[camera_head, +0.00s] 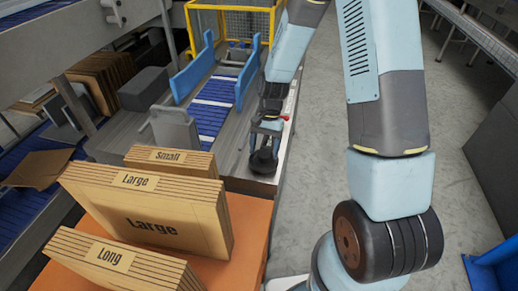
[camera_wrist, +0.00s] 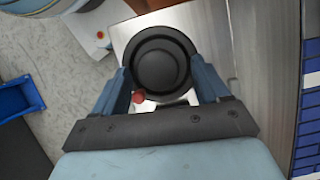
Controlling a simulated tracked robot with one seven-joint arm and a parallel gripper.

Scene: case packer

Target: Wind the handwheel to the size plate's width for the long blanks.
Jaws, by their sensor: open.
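The handwheel is a dark round wheel (camera_wrist: 162,66) on a pale metal plate in the wrist view, with a small red part (camera_wrist: 138,97) by its lower left rim. It also shows in the head view (camera_head: 263,162) at the near end of the machine. My gripper (camera_wrist: 162,75) is open, one blue finger on each side of the wheel. I cannot tell whether the fingers touch it. In the head view my gripper (camera_head: 267,128) is just above the wheel. The long blanks (camera_head: 118,262) stand in a stack labelled "Long" at the bottom left. I cannot make out the size plate.
Large blanks (camera_head: 150,210) and small blanks (camera_head: 172,160) stand on the orange table (camera_head: 248,218) left of my arm. Two blue guide rails (camera_head: 193,75) flank the roller bed beyond the wheel. A yellow frame (camera_head: 232,7) stands behind.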

